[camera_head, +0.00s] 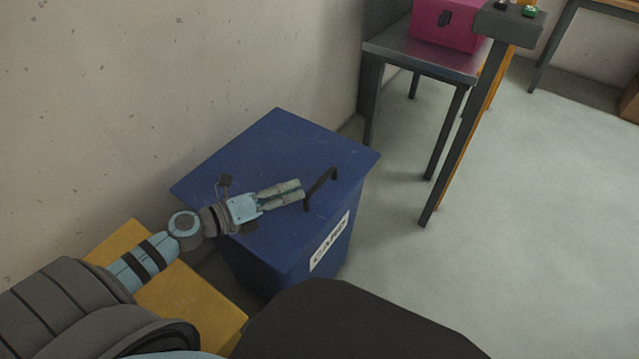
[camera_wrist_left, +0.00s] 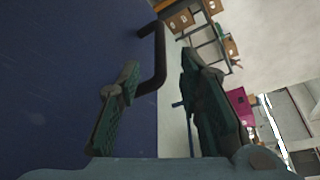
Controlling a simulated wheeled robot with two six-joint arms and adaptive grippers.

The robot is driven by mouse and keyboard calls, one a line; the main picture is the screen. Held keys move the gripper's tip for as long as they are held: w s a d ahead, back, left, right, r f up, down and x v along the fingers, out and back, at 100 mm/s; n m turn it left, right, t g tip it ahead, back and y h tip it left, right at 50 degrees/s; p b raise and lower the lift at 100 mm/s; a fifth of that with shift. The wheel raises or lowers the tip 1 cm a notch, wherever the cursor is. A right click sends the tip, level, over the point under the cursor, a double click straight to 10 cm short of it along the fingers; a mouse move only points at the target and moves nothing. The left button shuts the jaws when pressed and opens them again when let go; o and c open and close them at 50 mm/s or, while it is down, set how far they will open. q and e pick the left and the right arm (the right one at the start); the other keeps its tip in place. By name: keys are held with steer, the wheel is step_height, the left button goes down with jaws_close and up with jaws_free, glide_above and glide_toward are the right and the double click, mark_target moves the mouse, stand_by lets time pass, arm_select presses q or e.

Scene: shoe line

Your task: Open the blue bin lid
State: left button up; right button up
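The blue bin (camera_head: 275,150) stands against the wall with its lid shut flat. A black bar handle (camera_head: 321,188) sits near the lid's right edge. My left gripper (camera_head: 302,190) is over the lid, with its fingertips just short of the handle. In the left wrist view the two fingers are apart and empty, and the dark handle (camera_wrist_left: 160,70) shows ahead, between the fingertips. Whether a finger touches the handle I cannot tell. My right gripper is not in view.
A white label (camera_head: 329,242) is on the bin's front. A yellow box (camera_head: 190,300) stands left of the bin, under my left arm. A metal table (camera_head: 425,62) with a pink box (camera_head: 447,25) stands behind.

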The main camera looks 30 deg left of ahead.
mark_target(319, 181)
arm_select(q)
steer(key=x, duration=0.9)
steer(key=shift+f, duration=0.1)
jaws_close()
